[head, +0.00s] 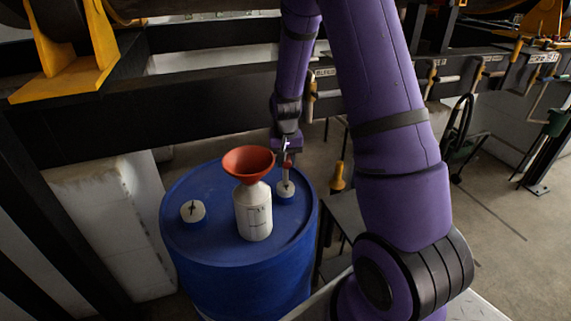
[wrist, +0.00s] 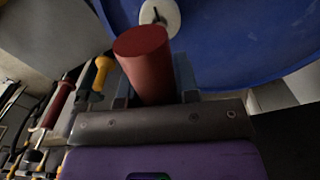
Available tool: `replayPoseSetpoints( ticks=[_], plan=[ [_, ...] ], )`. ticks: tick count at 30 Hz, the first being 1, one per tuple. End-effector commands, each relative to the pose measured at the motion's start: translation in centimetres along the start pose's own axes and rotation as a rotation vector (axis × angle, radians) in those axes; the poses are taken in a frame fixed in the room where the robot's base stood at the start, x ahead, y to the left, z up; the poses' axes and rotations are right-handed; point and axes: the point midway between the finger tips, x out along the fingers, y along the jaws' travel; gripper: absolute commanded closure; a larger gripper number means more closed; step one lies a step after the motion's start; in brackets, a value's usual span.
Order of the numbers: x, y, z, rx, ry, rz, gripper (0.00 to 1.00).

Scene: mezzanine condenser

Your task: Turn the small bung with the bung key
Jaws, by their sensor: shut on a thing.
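A blue drum (head: 235,262) carries two whitish bungs in its lid. The right one (head: 286,196) looks the smaller; the left one (head: 193,211) has a dark recess. My gripper (head: 287,152) is above the right bung, shut on the red handle of the bung key (wrist: 145,62). The key's thin metal shaft (head: 286,175) hangs down to the right bung. In the wrist view a white bung (wrist: 172,14) shows beyond the handle, with the shaft's end over its middle. I cannot tell whether the key is seated in the bung.
A white bottle (head: 254,218) with an orange-red funnel (head: 248,163) stands on the lid, close left of the key. A yellow-handled tool (head: 337,177) is right of the drum. A dark beam (head: 200,105) with pipes and valves runs behind.

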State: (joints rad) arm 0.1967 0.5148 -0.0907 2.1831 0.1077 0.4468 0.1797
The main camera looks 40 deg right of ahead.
Motion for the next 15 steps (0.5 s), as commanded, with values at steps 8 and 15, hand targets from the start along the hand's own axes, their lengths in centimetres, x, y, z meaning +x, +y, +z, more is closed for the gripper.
replayPoseSetpoints(
  ticks=[8, 15],
  plan=[
    [-1.5, 0.0, 0.0, 0.0, 0.002, 0.0, 1.0],
    [-2.6, 0.0, 0.0, 0.001, 0.001, 0.0, 1.0]
  ],
)
